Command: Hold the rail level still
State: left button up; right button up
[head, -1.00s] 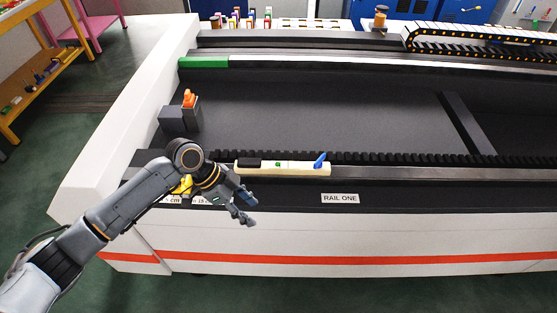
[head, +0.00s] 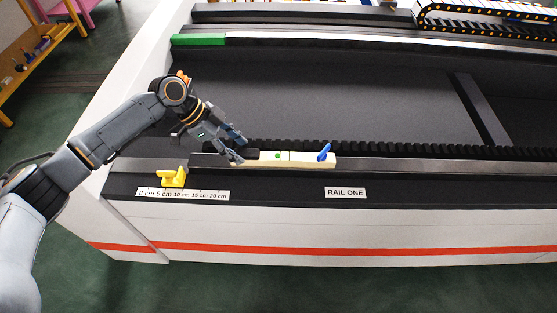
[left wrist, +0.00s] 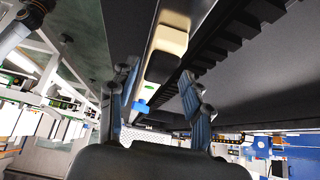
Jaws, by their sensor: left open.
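The rail level is a cream bar (head: 300,160) with a black section on its left, a green spot near its middle and a blue lever (head: 324,151) at its right end. It lies along the front rail, by the black toothed rack. My left gripper (head: 237,149) is open at the level's left end, with its fingers close to the black section. I cannot tell whether they touch it. In the left wrist view, the level (left wrist: 172,40) shows beyond and between the open fingers (left wrist: 158,88). My right gripper is not in view.
A yellow piece (head: 172,178) sits on the rail left of the level, above a printed scale (head: 182,194). A "RAIL ONE" label (head: 345,192) is on the front face. A green block (head: 199,40) lies on the back rail. The bed between the rails is largely clear.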

aim_at(242, 153)
pick_arm(q)
jog(key=b+x, duration=0.1)
jog(key=x, duration=0.2)
jog(key=shift+d+f+b, duration=0.1)
jog(key=shift+f+b, duration=0.1)
jog(key=shift+b, duration=0.15)
jog(key=shift+d+f, duration=0.2)
jog(key=shift+f, duration=0.1)
jog(key=shift+d, duration=0.1)
jog(key=c, duration=0.5)
jog(key=o, duration=1)
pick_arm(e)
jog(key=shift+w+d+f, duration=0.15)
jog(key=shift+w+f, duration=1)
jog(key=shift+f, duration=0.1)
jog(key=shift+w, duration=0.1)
